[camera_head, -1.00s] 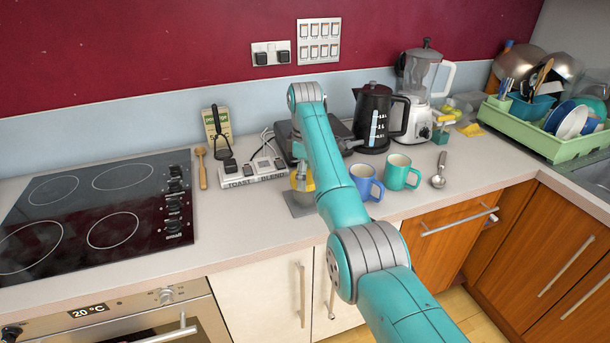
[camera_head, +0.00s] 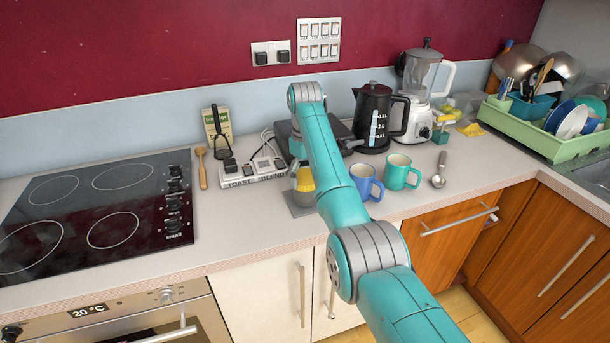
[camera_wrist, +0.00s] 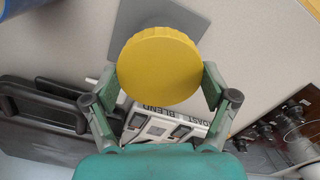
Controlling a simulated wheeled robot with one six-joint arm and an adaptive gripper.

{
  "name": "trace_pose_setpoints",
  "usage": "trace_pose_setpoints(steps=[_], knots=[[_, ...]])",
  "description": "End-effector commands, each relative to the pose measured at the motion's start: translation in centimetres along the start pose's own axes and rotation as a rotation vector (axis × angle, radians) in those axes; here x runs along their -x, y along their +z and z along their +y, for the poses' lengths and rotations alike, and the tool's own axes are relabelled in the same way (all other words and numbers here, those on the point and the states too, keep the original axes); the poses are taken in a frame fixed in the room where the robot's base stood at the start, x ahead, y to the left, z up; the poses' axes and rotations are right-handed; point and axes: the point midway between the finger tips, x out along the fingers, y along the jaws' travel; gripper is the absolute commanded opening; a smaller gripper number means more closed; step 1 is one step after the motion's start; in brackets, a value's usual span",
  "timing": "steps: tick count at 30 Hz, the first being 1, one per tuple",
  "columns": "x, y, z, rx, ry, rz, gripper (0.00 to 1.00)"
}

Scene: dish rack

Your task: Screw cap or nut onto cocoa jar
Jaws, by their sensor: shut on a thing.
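A round yellow cap (camera_wrist: 159,66) with a ridged rim fills the middle of the wrist view, seen from above. My gripper (camera_wrist: 161,86) is shut on it, one finger at each side. In the head view, yellow (camera_head: 305,179) shows just left of my arm, above a pale jar-like body (camera_head: 298,198) partly hidden by the arm. The cap hides whatever is under it in the wrist view, so I cannot tell how far it is seated. A grey square mat (camera_head: 295,210) lies under this spot and also shows in the wrist view (camera_wrist: 196,20).
A blue mug (camera_head: 364,183) and a teal mug (camera_head: 401,174) stand close to the right of my arm. A black kettle (camera_head: 373,120) stands behind them. A labelled switch panel (camera_head: 250,174) lies to the left, then the hob (camera_head: 95,210).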

Motion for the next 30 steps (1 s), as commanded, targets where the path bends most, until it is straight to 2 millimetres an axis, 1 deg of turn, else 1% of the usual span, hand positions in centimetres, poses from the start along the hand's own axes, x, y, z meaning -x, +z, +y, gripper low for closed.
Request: trace_pose_setpoints(steps=[11, 14, 21, 25, 30], knots=[[-0.05, 0.03, -0.01, -0.030, -0.001, -0.001, 0.43], [-0.07, 0.02, -0.02, -0.105, -0.001, -0.001, 0.43], [-0.11, 0.02, -0.01, -0.355, -0.001, -0.002, 0.43], [-0.12, 0.02, -0.01, -0.412, 0.000, -0.002, 0.43], [-0.13, 0.02, -0.01, -0.417, 0.000, -0.002, 0.43]])
